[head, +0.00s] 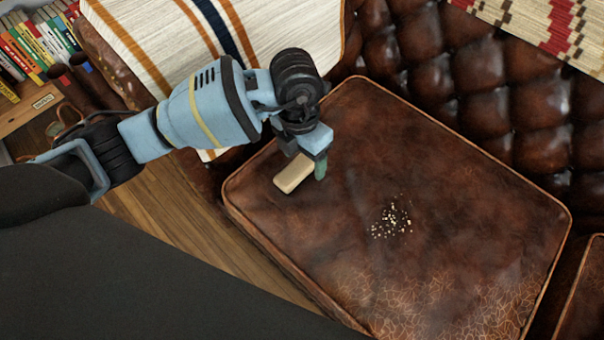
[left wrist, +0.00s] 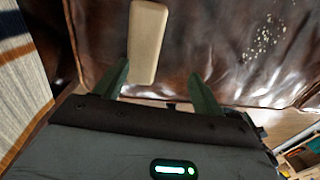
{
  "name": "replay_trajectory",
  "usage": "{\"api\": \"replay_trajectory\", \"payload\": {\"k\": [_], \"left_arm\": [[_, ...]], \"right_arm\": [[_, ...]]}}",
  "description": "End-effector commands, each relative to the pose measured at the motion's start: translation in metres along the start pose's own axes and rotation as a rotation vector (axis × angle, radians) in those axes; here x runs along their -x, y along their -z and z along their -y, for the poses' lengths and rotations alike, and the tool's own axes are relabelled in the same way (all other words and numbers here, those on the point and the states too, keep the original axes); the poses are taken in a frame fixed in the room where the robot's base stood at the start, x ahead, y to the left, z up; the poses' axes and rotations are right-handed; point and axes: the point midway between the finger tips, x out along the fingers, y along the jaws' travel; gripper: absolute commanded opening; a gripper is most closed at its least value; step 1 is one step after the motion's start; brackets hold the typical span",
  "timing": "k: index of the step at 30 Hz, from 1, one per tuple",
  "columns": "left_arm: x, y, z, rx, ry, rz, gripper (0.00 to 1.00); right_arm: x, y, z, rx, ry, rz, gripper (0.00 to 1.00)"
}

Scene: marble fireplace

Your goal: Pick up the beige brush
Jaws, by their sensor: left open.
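The beige brush (head: 294,173) is a small rounded block lying on the brown leather seat cushion, near its left side. It also shows in the left wrist view (left wrist: 147,42), at the top, with its near end between the two fingers. My left gripper (head: 314,172) is open and points down at the brush from above. In the left wrist view, the green fingers (left wrist: 158,80) are spread to either side of the brush's near end. I cannot tell whether they touch it. Part of the brush is hidden by the gripper in the head view. My right gripper is not in view.
Pale crumbs (head: 392,219) lie on the seat cushion (head: 450,190) to the right of the brush. A tufted leather backrest (head: 480,80) rises behind. A striped blanket (head: 150,40) covers the armrest at upper left. Books (head: 40,45) stand on a shelf at far left.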

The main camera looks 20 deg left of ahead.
Motion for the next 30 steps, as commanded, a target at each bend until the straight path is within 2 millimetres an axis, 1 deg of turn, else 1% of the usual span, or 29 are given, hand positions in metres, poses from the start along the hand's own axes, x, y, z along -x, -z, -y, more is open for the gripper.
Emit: {"api": "replay_trajectory", "payload": {"k": [1,3,6,10,18,23,25,30], "left_arm": [[-0.001,-0.004,-0.010,0.008,-0.042,0.003,0.69],[0.002,-0.007,-0.019,0.016,-0.081,0.005,0.69],[0.004,-0.008,-0.023,0.021,-0.102,0.007,0.69],[0.003,-0.008,-0.023,0.021,-0.101,0.007,0.69],[-0.022,-0.008,-0.024,0.021,-0.098,0.005,0.69],[-0.022,-0.008,-0.024,0.020,-0.097,0.008,0.69],[-0.027,-0.008,-0.024,0.020,-0.097,0.007,0.69],[-0.049,-0.006,-0.024,0.020,-0.095,0.004,0.69]], "right_arm": [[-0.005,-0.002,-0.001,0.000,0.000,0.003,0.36],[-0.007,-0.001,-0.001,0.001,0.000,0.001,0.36],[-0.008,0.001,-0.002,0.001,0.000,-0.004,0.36],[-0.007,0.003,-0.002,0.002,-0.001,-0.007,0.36],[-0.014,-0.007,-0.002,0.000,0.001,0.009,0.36],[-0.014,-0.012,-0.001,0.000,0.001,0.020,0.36],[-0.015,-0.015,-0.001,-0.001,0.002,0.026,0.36],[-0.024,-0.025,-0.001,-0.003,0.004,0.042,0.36]]}}
